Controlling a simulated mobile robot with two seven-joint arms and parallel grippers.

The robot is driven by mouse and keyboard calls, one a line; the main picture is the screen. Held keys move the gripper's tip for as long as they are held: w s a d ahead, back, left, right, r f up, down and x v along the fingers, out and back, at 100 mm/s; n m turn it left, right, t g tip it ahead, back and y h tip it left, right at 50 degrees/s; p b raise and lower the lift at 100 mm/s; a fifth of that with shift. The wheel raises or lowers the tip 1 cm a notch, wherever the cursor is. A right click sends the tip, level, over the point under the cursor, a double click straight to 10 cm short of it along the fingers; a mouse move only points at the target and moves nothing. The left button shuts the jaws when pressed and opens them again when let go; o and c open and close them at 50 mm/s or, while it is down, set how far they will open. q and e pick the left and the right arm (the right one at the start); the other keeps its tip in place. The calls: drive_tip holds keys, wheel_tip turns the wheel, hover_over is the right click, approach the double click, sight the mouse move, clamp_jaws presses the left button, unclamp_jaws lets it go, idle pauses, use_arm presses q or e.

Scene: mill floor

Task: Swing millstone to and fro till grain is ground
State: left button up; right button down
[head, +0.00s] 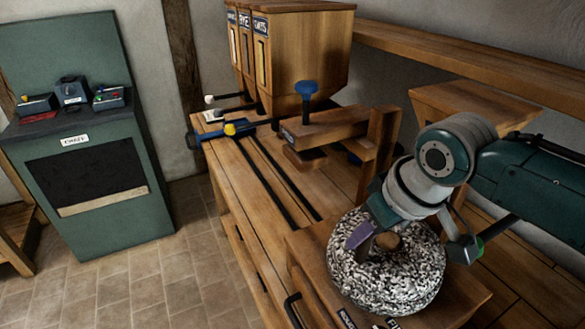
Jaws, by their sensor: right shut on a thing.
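The millstone (385,282), a round black-and-white speckled stone, lies on a wooden block (310,268) at the lower middle right. A brown wooden handle (389,243) stands on its top. My right gripper (376,240) reaches down from the right and is shut on the handle, with a purple finger pad showing on its left side. The gripper and wrist hide part of the handle and the stone's top. No grain or flour can be made out around the stone. My left gripper is not in view.
A wooden bin (300,50) with labelled fronts, including RYE and OATS, stands at the back of the bench (235,165). A wooden press-like frame (330,127) with a blue knob stands behind the millstone. A green cabinet (115,200) labelled CHAFF stands left; tiled floor between is clear.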

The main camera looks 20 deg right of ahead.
sight(348, 236)
drive_tip(key=shift+w, duration=0.1)
idle(0.3)
drive_tip(key=shift+w+a+m+h+p, duration=0.15)
drive_tip(key=shift+w+m+h+p, duration=0.25)
drive_tip(key=shift+m, duration=0.6)
drive_tip(key=shift+w+m+h, duration=0.4)
drive_tip(key=shift+w+m, duration=0.5)
drive_tip(key=shift+m, duration=0.3)
drive_tip(key=w+m, duration=0.1)
drive_tip(key=m+h+b, duration=0.1)
drive_tip(key=shift+w+d+f+m+g, duration=0.1)
drive_tip(key=shift+w+d+m+g, duration=0.2)
drive_tip(key=shift+w+d+m, duration=0.1)
drive_tip(key=shift+w+d+m+b, duration=0.25)
drive_tip(key=shift+w+m+b, duration=0.15)
drive_tip(key=shift+m+b, duration=0.35)
drive_tip(key=shift+h, duration=0.3)
drive_tip(key=c, duration=0.6)
unclamp_jaws()
